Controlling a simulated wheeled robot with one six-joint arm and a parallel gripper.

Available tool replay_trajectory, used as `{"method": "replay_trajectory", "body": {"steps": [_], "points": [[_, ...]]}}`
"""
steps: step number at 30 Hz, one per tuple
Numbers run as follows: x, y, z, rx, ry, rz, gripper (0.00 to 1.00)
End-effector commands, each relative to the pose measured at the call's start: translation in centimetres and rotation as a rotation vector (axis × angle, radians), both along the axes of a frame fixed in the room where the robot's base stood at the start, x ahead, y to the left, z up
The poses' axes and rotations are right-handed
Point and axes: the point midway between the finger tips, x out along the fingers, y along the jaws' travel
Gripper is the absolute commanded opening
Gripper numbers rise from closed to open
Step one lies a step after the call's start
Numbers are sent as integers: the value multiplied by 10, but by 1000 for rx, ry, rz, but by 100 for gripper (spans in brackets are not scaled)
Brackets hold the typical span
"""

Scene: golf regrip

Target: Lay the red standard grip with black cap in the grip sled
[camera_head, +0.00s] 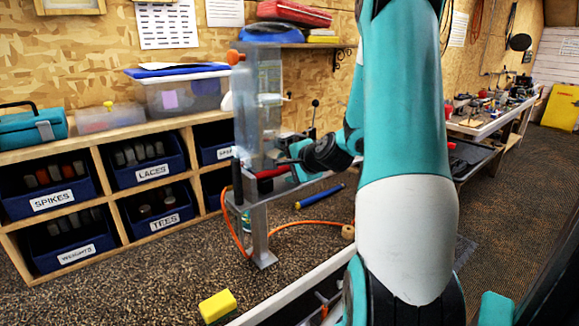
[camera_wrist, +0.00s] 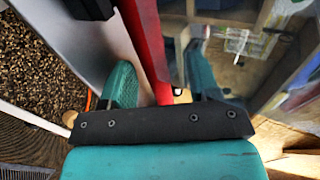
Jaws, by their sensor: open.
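The red grip (camera_head: 270,172) lies low at the grey metal stand, partly hidden by my gripper and the stand's clear upright panel. In the wrist view the red grip (camera_wrist: 150,45) runs lengthwise between my two teal fingers. My gripper (camera_head: 290,168) is at its right end in the head view. In the wrist view my gripper (camera_wrist: 160,82) is open, with a visible gap on the grip's right side. The black cap cannot be made out for certain. The grip sled is not clearly distinguishable; the grey stand's narrow ledge (camera_head: 318,186) runs beneath the gripper.
The clear panel (camera_head: 260,100) rises close to my gripper. A shelf with blue bins (camera_head: 150,172) stands left. An orange hose (camera_head: 300,224), a blue rod (camera_head: 320,196) and a yellow block (camera_head: 217,306) are lower down. A workbench (camera_head: 490,118) stands at the back right.

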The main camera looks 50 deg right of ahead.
Motion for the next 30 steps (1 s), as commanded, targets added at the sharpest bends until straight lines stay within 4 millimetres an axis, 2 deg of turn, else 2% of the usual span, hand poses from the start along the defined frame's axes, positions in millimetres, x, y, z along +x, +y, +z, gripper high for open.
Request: {"method": "replay_trajectory", "body": {"steps": [5, 8, 21, 30], "points": [[-6, 1, 3, -1, -1, -2, 55], [-18, 3, 9, -2, -2, -5, 55], [-104, 25, 58, -8, -2, -9, 55], [-139, 35, 81, -2, -2, -5, 55]]}}
